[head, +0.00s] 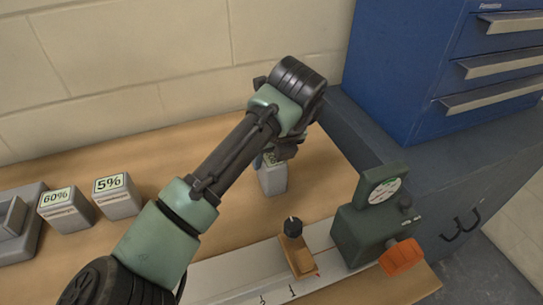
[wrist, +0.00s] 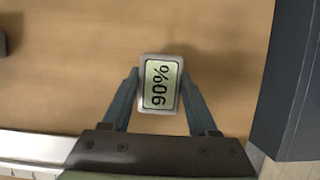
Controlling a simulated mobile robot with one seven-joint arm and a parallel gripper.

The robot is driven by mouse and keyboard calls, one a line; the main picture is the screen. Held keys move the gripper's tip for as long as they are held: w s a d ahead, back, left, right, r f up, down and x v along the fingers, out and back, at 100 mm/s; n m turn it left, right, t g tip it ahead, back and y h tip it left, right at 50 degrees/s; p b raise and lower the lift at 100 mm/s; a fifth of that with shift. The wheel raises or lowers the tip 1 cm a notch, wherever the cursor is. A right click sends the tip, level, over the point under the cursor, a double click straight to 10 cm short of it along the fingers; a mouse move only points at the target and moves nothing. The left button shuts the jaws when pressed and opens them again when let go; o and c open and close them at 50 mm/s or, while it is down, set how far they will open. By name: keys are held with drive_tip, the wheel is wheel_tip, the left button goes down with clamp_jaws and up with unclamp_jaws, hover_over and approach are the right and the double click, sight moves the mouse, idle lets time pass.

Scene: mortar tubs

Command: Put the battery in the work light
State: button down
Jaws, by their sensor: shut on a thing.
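Two more grey batteries stand at the left, one labelled 60% (head: 66,213) and one labelled 5% (head: 118,201). I cannot make out a work light for certain in either view.
A dark green device with a dial (head: 365,222) and an orange knob (head: 401,257) stands at the right. A wooden block with a black knob (head: 299,255) sits on a pale strip. A grey unit (head: 20,245) is at the left edge. A blue drawer cabinet (head: 425,75) stands behind.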

drive_tip(key=shift+r, duration=0.1)
drive_tip(key=shift+c, duration=0.8)
unclamp_jaws()
drive_tip(key=v, duration=1.2)
drive_tip(key=shift+p, duration=0.4)
